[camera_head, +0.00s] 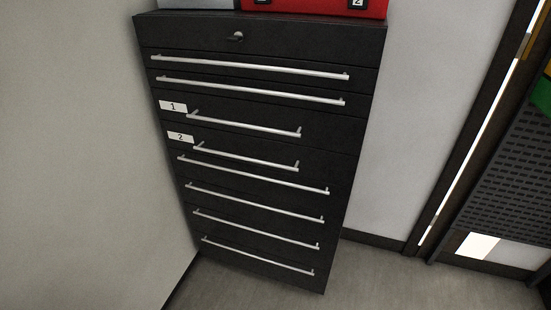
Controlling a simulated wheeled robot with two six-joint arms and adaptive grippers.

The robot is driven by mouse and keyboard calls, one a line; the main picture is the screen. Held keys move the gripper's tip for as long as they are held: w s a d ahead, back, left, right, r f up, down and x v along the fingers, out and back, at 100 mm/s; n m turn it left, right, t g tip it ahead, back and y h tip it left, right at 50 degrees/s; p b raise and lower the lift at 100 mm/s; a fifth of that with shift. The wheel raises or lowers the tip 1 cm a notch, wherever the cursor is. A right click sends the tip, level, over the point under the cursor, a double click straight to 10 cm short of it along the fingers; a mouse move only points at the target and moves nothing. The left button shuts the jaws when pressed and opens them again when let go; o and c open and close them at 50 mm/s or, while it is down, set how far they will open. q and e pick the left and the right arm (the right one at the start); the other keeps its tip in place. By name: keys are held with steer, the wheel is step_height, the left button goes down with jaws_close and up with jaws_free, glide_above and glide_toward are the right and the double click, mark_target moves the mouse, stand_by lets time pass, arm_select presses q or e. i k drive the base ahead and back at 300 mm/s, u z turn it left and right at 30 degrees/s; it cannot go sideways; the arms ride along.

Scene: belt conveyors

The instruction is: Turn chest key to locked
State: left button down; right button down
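A tall black drawer chest (310,36) stands in the middle of the view. Its small key (238,36) sits in the lock on the top panel, above the drawers. The key's bow looks tilted or near horizontal, but it is too small to tell its exact setting. The chest's drawers have long silver bar handles and all look shut. Two of the drawers carry white labels, 1 (173,106) and 2 (180,137). Neither of my grippers is in view.
A red case (315,6) and a grey case (195,4) rest on top of the chest. A pale wall (75,140) runs close along its left side. Grey floor (390,280) is clear in front right. A door frame and dark perforated panel (510,170) stand at the right.

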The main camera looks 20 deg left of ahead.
mark_target(239, 36)
steer(key=z, duration=1.75)
steer(key=k, duration=0.7)
steer(key=u, duration=1.2)
steer(key=i, duration=0.5)
steer(key=u, duration=0.05)
